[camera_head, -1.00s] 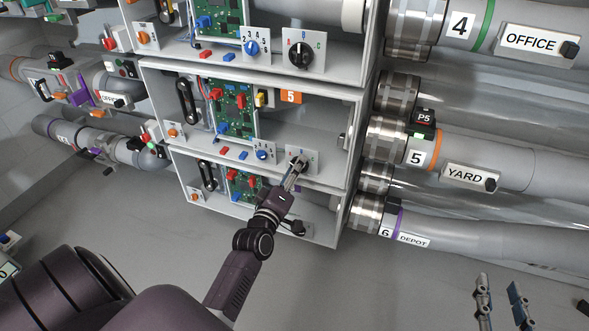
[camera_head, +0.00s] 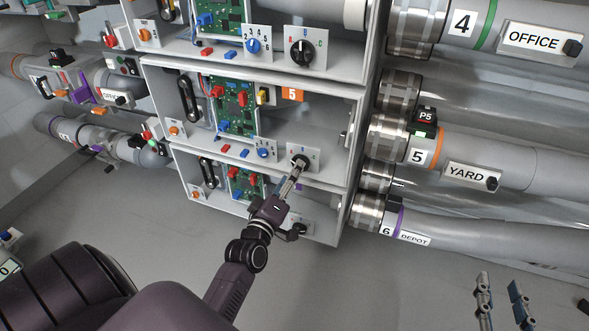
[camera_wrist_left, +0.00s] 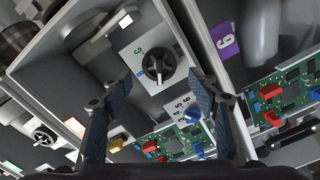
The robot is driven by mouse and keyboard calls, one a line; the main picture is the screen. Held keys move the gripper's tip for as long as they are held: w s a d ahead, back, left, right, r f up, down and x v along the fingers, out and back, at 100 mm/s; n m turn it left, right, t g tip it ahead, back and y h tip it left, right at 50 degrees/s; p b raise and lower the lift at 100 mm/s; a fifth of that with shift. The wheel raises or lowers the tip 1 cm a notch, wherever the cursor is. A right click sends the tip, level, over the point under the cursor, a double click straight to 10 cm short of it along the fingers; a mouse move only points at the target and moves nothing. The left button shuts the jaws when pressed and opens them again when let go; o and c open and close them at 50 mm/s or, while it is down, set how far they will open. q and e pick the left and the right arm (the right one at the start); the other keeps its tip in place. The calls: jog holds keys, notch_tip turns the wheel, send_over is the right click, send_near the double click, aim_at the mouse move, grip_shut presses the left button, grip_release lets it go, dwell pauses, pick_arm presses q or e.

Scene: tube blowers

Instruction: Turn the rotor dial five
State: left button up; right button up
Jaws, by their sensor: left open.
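The rotor dial of unit five (camera_head: 301,160) is a black knob on a white plate inside the middle box. In the left wrist view the dial (camera_wrist_left: 155,67) shows its knob and coloured letters. My left gripper (camera_head: 297,174) reaches up to this dial from below. In its wrist view the open fingers (camera_wrist_left: 155,90) stand on either side of the dial plate, with no visible contact. In the head view the fingertips overlap the knob's lower edge. My right gripper (camera_head: 501,285) shows at the lower right, with two bluish fingers apart and nothing between them.
The box above holds a similar dial (camera_head: 302,51). A purple 6 label (camera_wrist_left: 226,41) lies beyond the box wall. A blue selector knob (camera_head: 263,149) and a circuit board (camera_head: 235,108) are left of the dial. The YARD pipe (camera_head: 515,170) runs right.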

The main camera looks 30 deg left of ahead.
pick_arm(q)
jog(key=shift+v, duration=2.1)
jog(key=shift+r, duration=0.1)
